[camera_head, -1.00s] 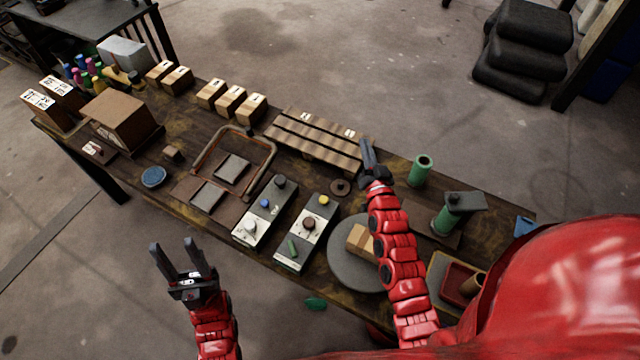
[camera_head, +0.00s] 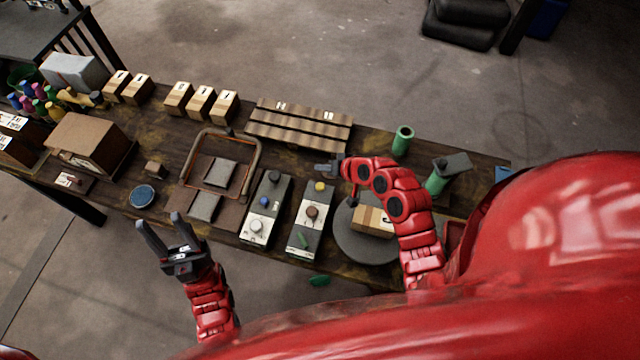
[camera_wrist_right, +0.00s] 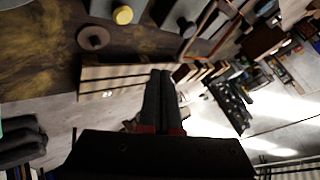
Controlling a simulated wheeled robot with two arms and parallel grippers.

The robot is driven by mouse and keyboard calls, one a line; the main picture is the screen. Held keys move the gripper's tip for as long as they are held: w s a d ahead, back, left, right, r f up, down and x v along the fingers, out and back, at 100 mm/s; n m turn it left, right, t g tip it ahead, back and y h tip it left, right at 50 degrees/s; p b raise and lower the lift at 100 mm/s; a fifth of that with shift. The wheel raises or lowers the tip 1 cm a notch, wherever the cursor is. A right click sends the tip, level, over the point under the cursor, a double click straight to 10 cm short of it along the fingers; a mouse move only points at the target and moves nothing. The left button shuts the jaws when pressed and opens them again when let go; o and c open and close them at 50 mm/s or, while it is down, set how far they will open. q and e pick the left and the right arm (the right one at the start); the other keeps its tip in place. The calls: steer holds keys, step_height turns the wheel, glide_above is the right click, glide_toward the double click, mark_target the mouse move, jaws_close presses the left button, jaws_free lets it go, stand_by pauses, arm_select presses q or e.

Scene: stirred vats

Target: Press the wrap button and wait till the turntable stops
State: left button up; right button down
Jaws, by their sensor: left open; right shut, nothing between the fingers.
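The grey turntable (camera_head: 352,248) carries a cardboard box (camera_head: 372,221), partly behind my right arm. Left of it stands a control box (camera_head: 300,236) with a yellow button (camera_head: 320,187), a brown knob (camera_head: 312,212) and a green switch. A second control box (camera_head: 250,239) beside it has a blue button (camera_head: 264,201) and a pale knob. I cannot read which is the wrap button. My right gripper (camera_head: 322,169) is shut and empty, pointing left just beyond the yellow button, apart from it. In the right wrist view the yellow button (camera_wrist_right: 123,15) lies above the fingertips. My left gripper (camera_head: 160,222) is open and empty at the near table edge.
A slatted wooden rack (camera_head: 300,128) lies behind the right gripper. Green cylinders (camera_head: 402,141) stand to the right. A brown frame (camera_head: 188,172) with grey pads lies left of the control boxes. Several small cartons (camera_head: 201,103) line the far edge.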

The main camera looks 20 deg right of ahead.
steer(key=shift+f, duration=0.1)
step_height(320, 180, down, 9)
steer(key=b, duration=0.6)
steer(key=shift+r, duration=0.2)
stand_by(1.7)
steer(key=shift+f+b, duration=0.4)
steer(key=shift+b, duration=0.1)
steer(key=shift+f+b, duration=0.55)
steer(key=shift+f, duration=0.1)
stand_by(0.5)
steer(key=shift+r, duration=0.15)
steer(key=shift+r+p, duration=0.7)
steer(key=shift+r, duration=0.2)
